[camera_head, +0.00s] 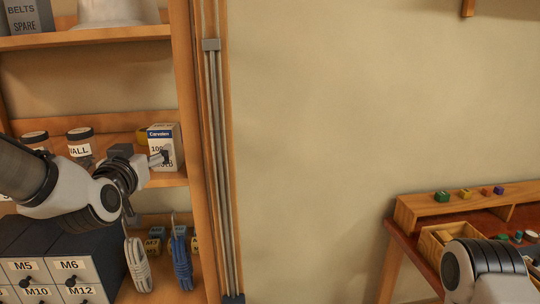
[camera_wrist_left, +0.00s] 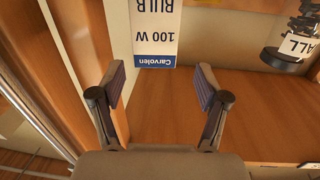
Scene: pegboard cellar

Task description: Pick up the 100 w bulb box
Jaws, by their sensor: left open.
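The 100 W bulb box (camera_head: 162,134) is white with a blue band reading "Carvolen". It stands upright at the right end of the middle shelf, beside the post. My left gripper (camera_head: 155,160) is in front of the box and partly covers its label. In the left wrist view, the box (camera_wrist_left: 155,25) appears upside down, beyond the fingertips and lined up with the gap between them. The left gripper (camera_wrist_left: 160,83) is open, with nothing between its fingers. My right gripper is out of view.
Jars with dark lids, one labelled "WALL" (camera_head: 80,145), stand left of the box on the shelf (camera_head: 168,181). A wooden post (camera_head: 190,120) is close on the right. Drawers (camera_head: 75,271) and hanging cord bundles (camera_head: 182,265) are below. A workbench (camera_head: 400,215) is at right.

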